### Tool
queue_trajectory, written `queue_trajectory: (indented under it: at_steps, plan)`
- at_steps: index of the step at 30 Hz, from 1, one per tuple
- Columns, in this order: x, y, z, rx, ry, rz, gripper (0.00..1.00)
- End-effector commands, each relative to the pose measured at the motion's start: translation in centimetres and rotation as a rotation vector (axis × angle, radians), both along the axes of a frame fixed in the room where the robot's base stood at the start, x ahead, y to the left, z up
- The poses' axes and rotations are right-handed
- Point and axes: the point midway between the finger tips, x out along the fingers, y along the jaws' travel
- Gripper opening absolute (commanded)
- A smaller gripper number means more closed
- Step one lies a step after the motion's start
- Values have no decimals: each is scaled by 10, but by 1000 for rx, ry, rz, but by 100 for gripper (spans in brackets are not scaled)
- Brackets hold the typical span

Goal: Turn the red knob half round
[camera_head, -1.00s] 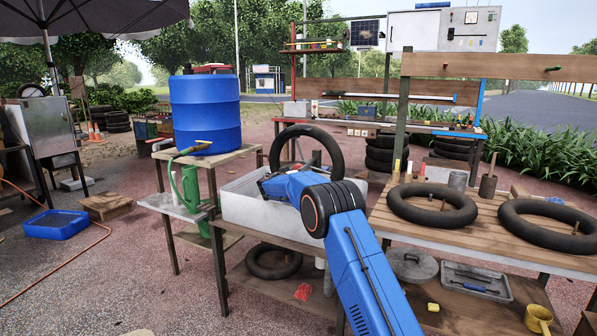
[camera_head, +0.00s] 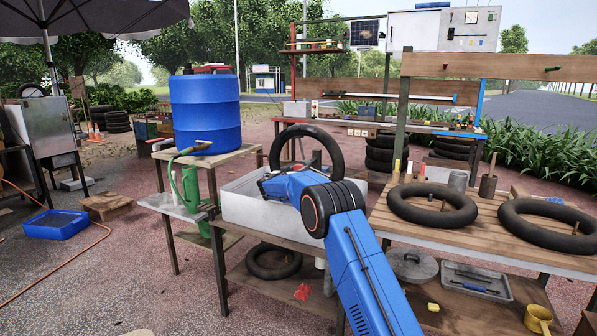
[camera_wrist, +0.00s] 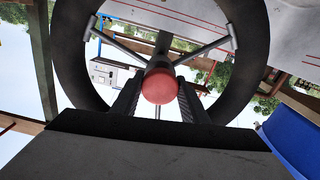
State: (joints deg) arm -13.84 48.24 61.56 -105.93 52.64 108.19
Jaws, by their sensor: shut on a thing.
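The red knob (camera_wrist: 159,86) is round and sits in the middle of the wrist view, in front of a dark hub with metal spokes. A thick dark ring (camera_wrist: 240,62) surrounds it. My gripper (camera_wrist: 161,98) has one dark finger on each side of the knob and is shut on it. The knob hides part of the hub. In the head view, a black tyre-like ring (camera_head: 307,128) stands upright behind my blue arm, above a white basin. The knob and fingers are not visible there, and the knob's turn angle cannot be told.
The white basin (camera_head: 247,213) lies under my arm. A blue barrel (camera_head: 206,113) stands to the left, with a green pump or bottle below it. On the right, a wooden table carries inner tubes (camera_head: 432,205). Open paving lies at the front left.

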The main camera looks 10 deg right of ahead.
Motion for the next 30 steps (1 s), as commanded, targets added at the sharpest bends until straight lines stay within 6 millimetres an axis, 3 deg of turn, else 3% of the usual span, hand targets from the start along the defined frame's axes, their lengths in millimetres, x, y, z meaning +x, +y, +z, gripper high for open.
queue_trajectory:
  at_steps: [30]
  plan:
    - [0, 0, 0, 29, -22, 1, 18]
